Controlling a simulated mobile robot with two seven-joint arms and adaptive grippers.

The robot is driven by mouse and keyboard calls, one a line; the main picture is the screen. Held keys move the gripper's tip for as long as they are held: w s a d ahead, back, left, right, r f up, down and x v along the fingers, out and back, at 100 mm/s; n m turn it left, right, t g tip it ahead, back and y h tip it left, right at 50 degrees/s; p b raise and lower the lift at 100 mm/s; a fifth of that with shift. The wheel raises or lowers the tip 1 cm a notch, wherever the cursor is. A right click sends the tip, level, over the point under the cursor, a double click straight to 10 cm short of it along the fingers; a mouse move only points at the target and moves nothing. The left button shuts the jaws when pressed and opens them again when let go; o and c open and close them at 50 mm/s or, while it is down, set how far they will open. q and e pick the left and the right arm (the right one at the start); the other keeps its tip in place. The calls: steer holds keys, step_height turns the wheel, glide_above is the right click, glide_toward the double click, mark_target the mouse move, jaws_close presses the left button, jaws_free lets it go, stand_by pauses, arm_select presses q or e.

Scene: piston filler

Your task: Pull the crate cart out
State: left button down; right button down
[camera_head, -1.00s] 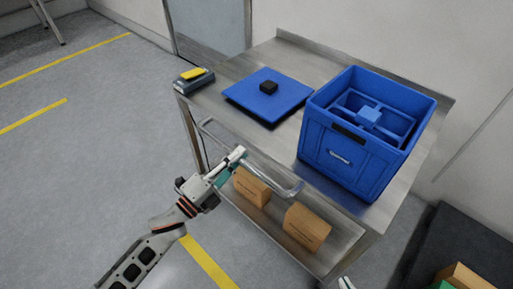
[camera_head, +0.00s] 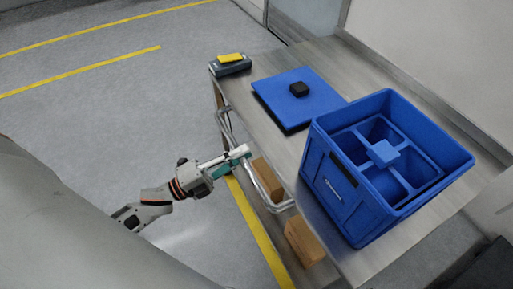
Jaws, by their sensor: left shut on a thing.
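The crate cart (camera_head: 258,112) is a steel trolley with a flat top, a lower shelf and a bent tubular handle (camera_head: 262,178) along its near left end. My left gripper (camera_head: 238,158) is at the handle and shut on it, about midway along the bar. Its fingers partly hide the bar. A blue crate (camera_head: 345,205) with inner compartments and a small blue block (camera_head: 383,153) stands on the cart top at the right. My right gripper is out of view.
A blue panel (camera_head: 285,110) with a black block (camera_head: 299,89), and a grey device with a yellow top (camera_head: 230,60), lie on the cart. Cardboard boxes (camera_head: 303,240) sit on the lower shelf. A wall (camera_head: 430,50) stands behind. The floor at left is open.

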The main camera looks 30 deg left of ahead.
arm_select(q)
steer(key=shift+r+v, duration=0.2)
steer(key=shift+v, duration=0.95)
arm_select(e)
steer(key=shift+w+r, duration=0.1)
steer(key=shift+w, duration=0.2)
arm_select(q)
steer(key=c, duration=2)
jaws_free()
steer(key=shift+a, duration=0.1)
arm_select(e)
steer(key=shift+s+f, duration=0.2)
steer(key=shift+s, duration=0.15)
arm_select(q)
steer(key=v, duration=1.2)
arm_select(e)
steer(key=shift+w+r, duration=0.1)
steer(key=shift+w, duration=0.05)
